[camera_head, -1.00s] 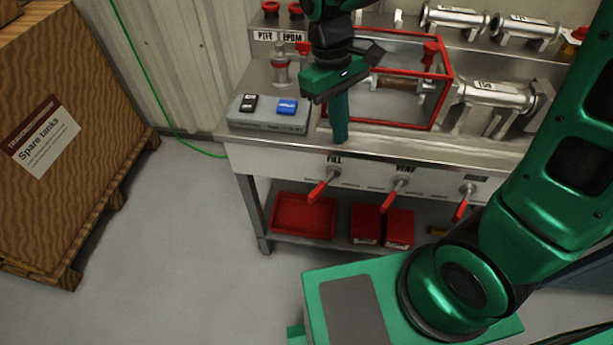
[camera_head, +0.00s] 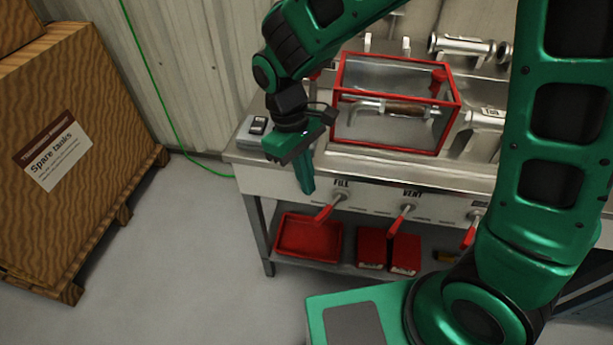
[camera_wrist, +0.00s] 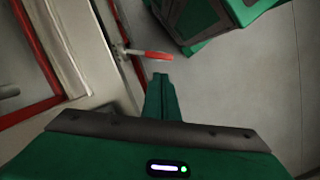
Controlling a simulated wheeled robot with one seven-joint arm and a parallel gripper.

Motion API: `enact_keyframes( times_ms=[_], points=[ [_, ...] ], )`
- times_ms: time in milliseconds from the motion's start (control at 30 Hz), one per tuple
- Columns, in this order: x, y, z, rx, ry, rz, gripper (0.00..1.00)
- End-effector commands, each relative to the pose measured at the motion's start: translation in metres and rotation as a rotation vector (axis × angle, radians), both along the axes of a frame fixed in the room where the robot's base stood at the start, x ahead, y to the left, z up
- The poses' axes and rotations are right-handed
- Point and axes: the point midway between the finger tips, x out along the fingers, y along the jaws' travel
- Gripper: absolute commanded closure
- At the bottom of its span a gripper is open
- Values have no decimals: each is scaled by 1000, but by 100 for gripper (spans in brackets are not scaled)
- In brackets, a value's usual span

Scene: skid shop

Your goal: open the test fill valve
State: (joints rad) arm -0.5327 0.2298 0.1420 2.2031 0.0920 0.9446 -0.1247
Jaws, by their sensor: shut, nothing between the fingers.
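The fill valve's red-handled lever (camera_head: 324,213) sits under the FILL label on the bench's front panel, its handle pointing down and to the left. My gripper (camera_head: 307,190) is shut and empty. In the head view it hangs in front of the panel, just left of the FILL lever and apart from it. In the wrist view my gripper (camera_wrist: 160,78) points towards the red lever (camera_wrist: 150,55), which shows just beyond the fingertips with a small gap. The lever's pivot is at the panel, on the left of the handle there.
The vent lever (camera_head: 401,224) and another red lever (camera_head: 471,235) are further right on the panel. A red-framed clear box (camera_head: 400,150) stands on the bench top. A red tray (camera_head: 308,238) and red boxes are on the shelf below. A wooden crate (camera_head: 85,120) stands left; floor between is clear.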

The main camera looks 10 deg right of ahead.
Motion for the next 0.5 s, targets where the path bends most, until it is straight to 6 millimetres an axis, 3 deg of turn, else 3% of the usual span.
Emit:
enact_keyframes(
  times_ms=[200, 500],
  points=[
    [-8, -7, -37, -3, 3, 0, 100],
    [-12, -11, -65, -1, 1, 0, 100]
  ],
)
